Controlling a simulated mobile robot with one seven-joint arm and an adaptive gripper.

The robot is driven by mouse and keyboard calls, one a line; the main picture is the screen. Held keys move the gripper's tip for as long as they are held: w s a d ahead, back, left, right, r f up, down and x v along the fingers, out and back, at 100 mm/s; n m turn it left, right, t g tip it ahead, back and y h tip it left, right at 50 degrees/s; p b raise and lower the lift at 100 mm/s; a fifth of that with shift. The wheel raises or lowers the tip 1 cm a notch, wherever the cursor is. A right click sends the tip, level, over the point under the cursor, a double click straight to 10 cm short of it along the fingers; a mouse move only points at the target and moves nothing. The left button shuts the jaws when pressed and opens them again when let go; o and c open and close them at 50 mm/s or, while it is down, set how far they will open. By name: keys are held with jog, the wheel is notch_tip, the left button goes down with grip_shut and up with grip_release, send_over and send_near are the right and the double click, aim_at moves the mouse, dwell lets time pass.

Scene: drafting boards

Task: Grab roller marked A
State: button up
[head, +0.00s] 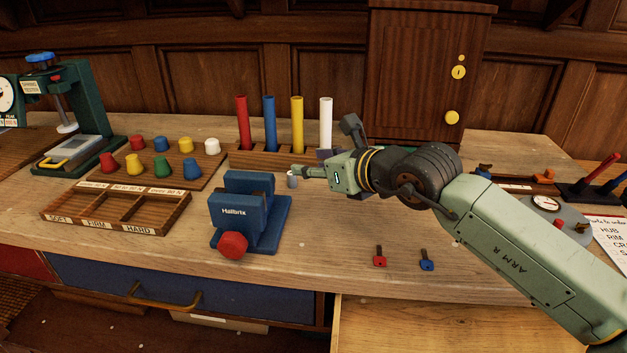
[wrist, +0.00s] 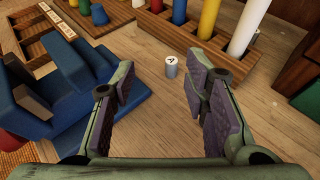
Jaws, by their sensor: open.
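The roller marked A is a small grey cylinder with a white top bearing a black A. It stands upright on the wooden bench in the wrist view (wrist: 171,66). In the head view the roller (head: 292,179) shows just left of my fingertips, right of the blue vise. My gripper (head: 308,168) is open and empty. In the wrist view my gripper (wrist: 160,90) has its two padded fingers apart, with the roller beyond the tips and between their lines, nearer the right finger. No contact with the roller shows.
A blue Halbrix vise (head: 245,212) stands close on the left. A wooden rack (head: 262,159) with red, blue, yellow and white rods stands behind. A sorting tray (head: 120,210) and coloured pegs lie further left. Red and blue keys (head: 379,258) lie on clear bench in front.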

aim_at(295, 189)
jog(key=f, duration=0.1)
jog(key=d+f, duration=0.1)
jog(key=f+b, duration=0.1)
jog(key=shift+w+d+f, duration=0.1)
jog(key=shift+w+d, duration=0.3)
jog(key=shift+h, duration=0.3)
jog(key=p+x, duration=0.1)
jog(key=x, duration=0.3)
jog(key=shift+w+a, duration=0.2)
jog(key=shift+a, duration=0.1)
jog(key=shift+p+x, duration=1.25)
jog(key=shift+x, duration=1.7)
jog(key=shift+a+f, duration=0.1)
jog(key=shift+c, duration=0.2)
jog(key=shift+s, duration=0.1)
grip_shut()
